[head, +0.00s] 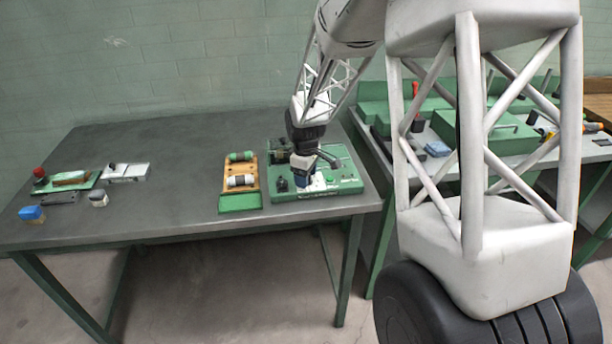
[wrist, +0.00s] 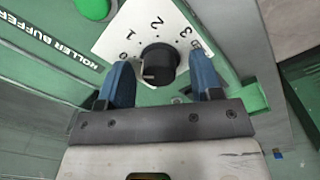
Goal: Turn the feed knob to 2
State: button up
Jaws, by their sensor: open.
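The feed knob (wrist: 159,62) is a round black knob on a white dial plate (wrist: 113,42) in the wrist view. The numbers 1, 2 and 3 run along the plate beyond it, with 2 near the top and 3 at the upper right. A small pale mark shows at the knob's lower left; I cannot tell the exact setting. My gripper (wrist: 161,76) is open, its blue fingers on either side of the knob; contact is not clear. In the head view my gripper (head: 304,178) is down at the green machine (head: 345,187), and the knob is not distinguishable.
The machine's green panel (wrist: 45,75) reads "ROLLER BUFFER", with a green button (wrist: 93,8) near the dial. A wooden rack with rollers (head: 229,180) stands left of the machine on the grey table (head: 170,160). Small items lie at the far left; the table between is clear.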

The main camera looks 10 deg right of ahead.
jog(key=shift+f, duration=0.1)
jog(key=shift+c, duration=0.3)
jog(key=c, duration=0.9)
jog(key=shift+m, duration=0.4)
jog(key=m, duration=1.1)
jog(key=shift+m+g, duration=0.3)
jog(key=shift+m, duration=1.6)
